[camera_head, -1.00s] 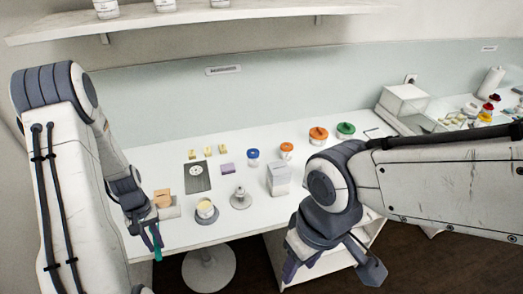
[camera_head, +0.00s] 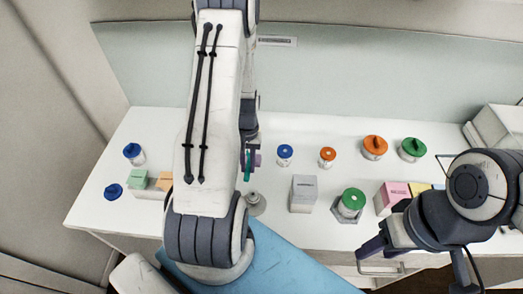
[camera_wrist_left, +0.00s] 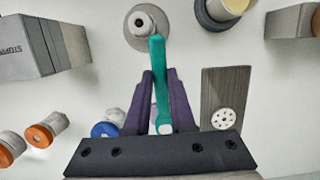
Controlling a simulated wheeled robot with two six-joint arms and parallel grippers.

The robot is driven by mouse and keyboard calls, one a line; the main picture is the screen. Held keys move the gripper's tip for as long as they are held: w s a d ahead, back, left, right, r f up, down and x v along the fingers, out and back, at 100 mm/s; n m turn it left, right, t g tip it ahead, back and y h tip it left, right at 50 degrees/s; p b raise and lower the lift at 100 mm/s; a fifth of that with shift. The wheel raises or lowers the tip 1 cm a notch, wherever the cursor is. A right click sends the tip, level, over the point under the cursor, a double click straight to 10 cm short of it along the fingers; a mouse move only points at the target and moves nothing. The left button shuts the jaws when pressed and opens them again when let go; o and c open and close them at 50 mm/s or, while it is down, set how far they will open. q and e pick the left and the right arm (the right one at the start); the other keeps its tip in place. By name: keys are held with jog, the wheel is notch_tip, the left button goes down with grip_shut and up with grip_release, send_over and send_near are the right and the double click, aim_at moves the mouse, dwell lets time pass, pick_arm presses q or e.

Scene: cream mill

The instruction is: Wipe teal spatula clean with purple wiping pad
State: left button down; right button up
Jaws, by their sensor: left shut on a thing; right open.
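My left gripper (camera_head: 248,163) is shut on the teal spatula (camera_wrist_left: 158,85) and holds it over the table. In the left wrist view, the spatula stands between the two dark purple fingers (camera_wrist_left: 159,100), its far end in front of a grey round stand (camera_wrist_left: 137,14). A small purple patch (camera_head: 257,160) shows beside the gripper in the head view. I cannot tell whether it is the wiping pad or a finger. The pad is not clearly visible in the left wrist view. My right gripper (camera_head: 417,265) is open and empty at the table's front right.
A grey box (camera_head: 303,194) and a green-lidded jar (camera_head: 350,203) stand on the white table (camera_head: 310,140). Orange-lidded jars (camera_head: 374,147) and a blue-lidded jar (camera_head: 284,152) stand farther back. A grey mat (camera_wrist_left: 222,90) with a white perforated disc lies right of the spatula.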

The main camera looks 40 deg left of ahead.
pick_arm(q)
jog(key=shift+w+a, duration=0.1)
jog(key=shift+w, duration=0.2)
jog(key=shift+a+f, duration=0.15)
jog(key=shift+f+b, duration=0.25)
jog(key=shift+b, duration=0.1)
jog(key=shift+w+f+b, duration=0.2)
jog(key=shift+f+b, duration=0.7)
jog(key=shift+f, duration=0.15)
jog(key=shift+b+x, duration=0.75)
jog(key=shift+x, duration=0.2)
pick_arm(e)
jog(key=shift+w+a+f, duration=0.1)
jog(key=shift+w+f, duration=0.15)
jog(key=shift+f, duration=0.75)
jog(key=shift+w+a+f, duration=0.1)
jog(key=shift+w+f, duration=0.1)
jog(key=shift+f, duration=0.75)
pick_arm(q)
jog(key=shift+w+f+b, duration=0.1)
jog(key=shift+f+b, duration=0.2)
jog(key=shift+f, duration=0.15)
pick_arm(e)
jog(key=shift+f, duration=0.3)
pick_arm(q)
jog(key=shift+s+d, duration=0.45)
jog(key=shift+s, duration=0.3)
pick_arm(e)
jog(key=shift+r, duration=0.1)
